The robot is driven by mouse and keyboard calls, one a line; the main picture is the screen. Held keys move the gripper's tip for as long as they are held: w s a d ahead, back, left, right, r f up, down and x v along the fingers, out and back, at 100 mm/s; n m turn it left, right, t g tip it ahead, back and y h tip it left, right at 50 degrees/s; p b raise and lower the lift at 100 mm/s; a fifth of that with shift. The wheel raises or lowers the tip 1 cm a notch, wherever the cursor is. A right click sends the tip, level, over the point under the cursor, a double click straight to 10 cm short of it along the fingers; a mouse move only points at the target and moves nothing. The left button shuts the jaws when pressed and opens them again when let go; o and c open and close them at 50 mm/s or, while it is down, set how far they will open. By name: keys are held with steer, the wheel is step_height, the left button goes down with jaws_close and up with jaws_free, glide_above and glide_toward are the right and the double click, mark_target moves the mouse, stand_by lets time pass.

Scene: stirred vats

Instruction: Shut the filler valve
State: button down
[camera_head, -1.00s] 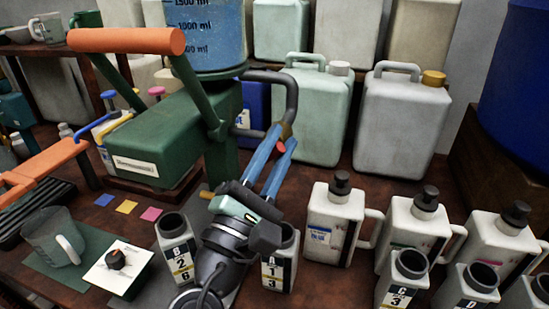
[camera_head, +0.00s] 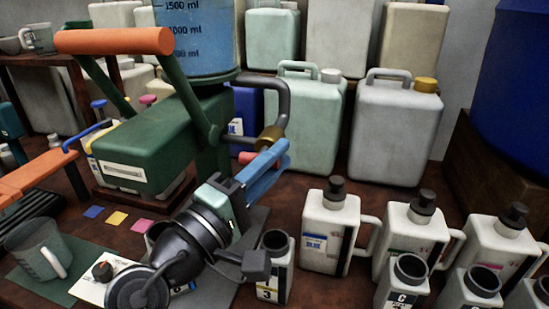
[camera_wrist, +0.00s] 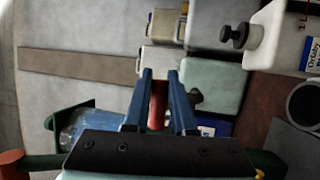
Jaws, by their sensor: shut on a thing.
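The filler is a green machine (camera_head: 150,140) with a blue-filled measuring tank (camera_head: 198,35) above it. A grey bent pipe (camera_head: 284,95) comes out of its right side and ends at a brass valve body (camera_head: 270,137). A red valve lever (camera_head: 247,157) shows just below the brass part. My gripper (camera_head: 268,163) has blue fingers shut on this lever. In the wrist view the red lever (camera_wrist: 158,105) lies between the two blue fingers of my gripper (camera_wrist: 159,100). The fingers hide part of the lever in the head view.
An open-necked bottle (camera_head: 275,265) stands right of my wrist, and another is mostly hidden behind it. Black-capped jugs (camera_head: 328,230) stand to the right. An orange-handled lever (camera_head: 115,40) rises from the filler.

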steer(key=shift+f, duration=0.1)
stand_by(0.3)
steer(key=c, duration=0.8)
jaws_free()
steer(key=shift+o, duration=0.2)
steer(key=v, duration=1.3)
steer(key=shift+p, duration=0.4)
steer(key=shift+a, duration=0.1)
